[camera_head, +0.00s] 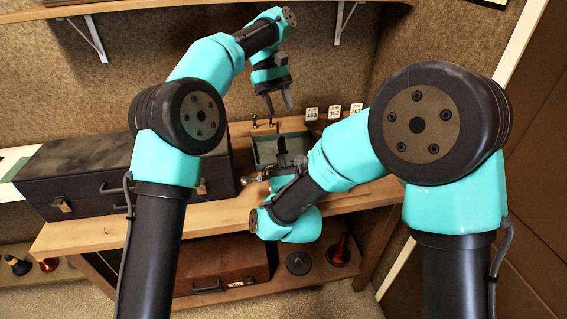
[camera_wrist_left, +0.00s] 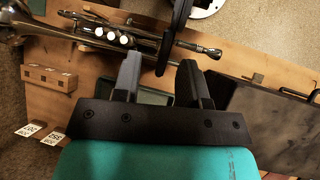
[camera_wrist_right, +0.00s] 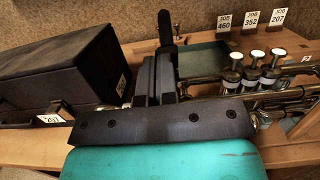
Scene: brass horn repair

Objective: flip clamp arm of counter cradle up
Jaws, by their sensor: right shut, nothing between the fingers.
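The brass horn (camera_wrist_right: 245,78) lies across the bench at the counter cradle, with its valves up in the right wrist view. It also shows in the left wrist view (camera_wrist_left: 100,30). A dark bar with a rounded end (camera_wrist_right: 165,30), which looks like the clamp arm, rises just beyond my right fingers. The cradle itself is mostly hidden by the horn and my gripper. My right gripper (camera_wrist_right: 158,62) is shut and empty, close beside the bar; I cannot tell if they touch. My left gripper (camera_head: 279,104) is open and empty, above the back of the bench.
A dark instrument case (camera_head: 80,170) fills the bench's left side. A green tray (camera_wrist_right: 203,58) lies behind the horn. Job cards (camera_wrist_right: 251,17) stand at the back right. A wooden block (camera_wrist_left: 48,77) also sits on the bench. A shelf (camera_head: 75,8) hangs above.

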